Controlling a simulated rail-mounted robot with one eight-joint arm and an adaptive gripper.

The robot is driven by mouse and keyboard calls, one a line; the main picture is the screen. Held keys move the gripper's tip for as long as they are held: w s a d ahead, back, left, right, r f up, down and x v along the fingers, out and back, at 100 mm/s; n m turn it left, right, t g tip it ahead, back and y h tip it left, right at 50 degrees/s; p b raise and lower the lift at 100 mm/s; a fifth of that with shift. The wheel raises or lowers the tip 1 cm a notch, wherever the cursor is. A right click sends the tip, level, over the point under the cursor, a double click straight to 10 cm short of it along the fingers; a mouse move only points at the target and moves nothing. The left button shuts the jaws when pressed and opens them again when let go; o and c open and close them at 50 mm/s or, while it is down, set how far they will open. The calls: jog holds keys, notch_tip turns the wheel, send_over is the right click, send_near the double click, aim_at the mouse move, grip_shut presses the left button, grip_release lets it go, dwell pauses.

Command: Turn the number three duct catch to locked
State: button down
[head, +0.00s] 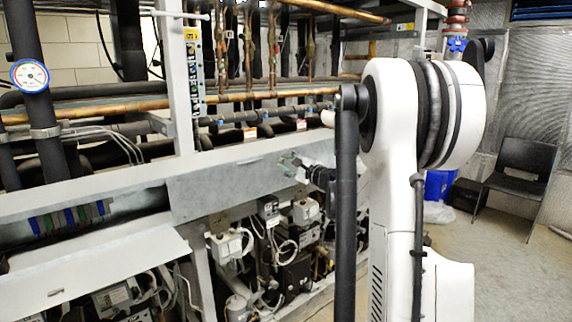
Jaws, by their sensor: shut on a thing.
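A small greenish catch (288,163) sits on the front face of the long grey metal duct (222,192) in the head view. My gripper (302,171) is at the catch from the right, dark and small in the picture, and shut on it. The fingers and part of the catch overlap, so the catch's exact angle is hard to tell. My white arm hides the duct to the right. No number can be read on the catch.
Copper and black pipes (100,108) run above the duct. Compressors and wiring (295,225) fill the space below it. An open left duct section (75,218) shows coloured parts. A black chair (518,172) stands at the right, with clear floor in front.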

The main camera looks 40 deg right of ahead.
jog(key=c, duration=1.6)
grip_release()
jog(key=s, duration=1.2)
jog(key=shift+a, duration=0.1)
